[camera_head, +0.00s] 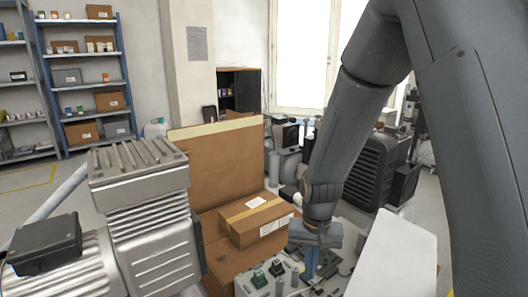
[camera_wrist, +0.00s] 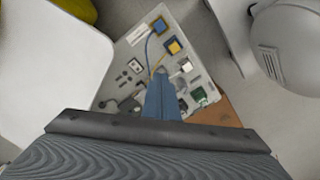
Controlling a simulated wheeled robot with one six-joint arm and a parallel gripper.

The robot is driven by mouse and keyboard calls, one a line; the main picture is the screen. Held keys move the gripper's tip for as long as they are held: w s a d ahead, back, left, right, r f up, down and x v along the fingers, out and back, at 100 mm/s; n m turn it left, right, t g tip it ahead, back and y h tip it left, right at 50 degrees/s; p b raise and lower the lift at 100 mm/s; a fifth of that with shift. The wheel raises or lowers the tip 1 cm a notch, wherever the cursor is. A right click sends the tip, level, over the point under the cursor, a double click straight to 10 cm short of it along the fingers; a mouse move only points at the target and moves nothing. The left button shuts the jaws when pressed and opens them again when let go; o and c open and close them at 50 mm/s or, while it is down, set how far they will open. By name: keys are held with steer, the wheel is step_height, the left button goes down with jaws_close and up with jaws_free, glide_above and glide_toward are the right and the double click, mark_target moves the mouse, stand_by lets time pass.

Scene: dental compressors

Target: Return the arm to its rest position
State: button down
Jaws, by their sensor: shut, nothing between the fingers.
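My gripper (camera_head: 311,268) hangs at the end of my dark grey arm, which comes in from the upper right in the head view. It points down over a light grey panel (camera_head: 256,286) with switches and small coloured parts. In the wrist view, the blue fingers of my gripper (camera_wrist: 161,84) are together over the same panel (camera_wrist: 140,50), with nothing seen between them. The panel carries blue and yellow parts with wires and a green part. I cannot tell how far the fingertips are above the panel.
A taped cardboard box (camera_head: 256,219) sits close left of my gripper, before a tall brown board (camera_head: 222,160). A grey compressor (camera_head: 150,235) fills the left front. A white surface (camera_head: 397,258) lies right of my gripper. Shelves (camera_head: 88,75) stand far left.

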steer(key=s+a+r+n, duration=0.3)
steer(key=s+r, duration=0.5)
steer(key=s, duration=0.2)
steer(key=s+a+r+n, duration=0.3)
steer(key=s+a+r, duration=0.1)
steer(key=s+r, duration=0.5)
steer(key=s+d+r+m+p, duration=0.1)
steer(key=d+r+m+p, duration=0.3)
steer(key=d+r+p, duration=0.9)
step_height(320, 180, up, 2)
steer(key=p, duration=1)
steer(key=shift+s+d, duration=0.3)
steer(key=shift+d, duration=0.1)
steer(key=shift+w, duration=0.1)
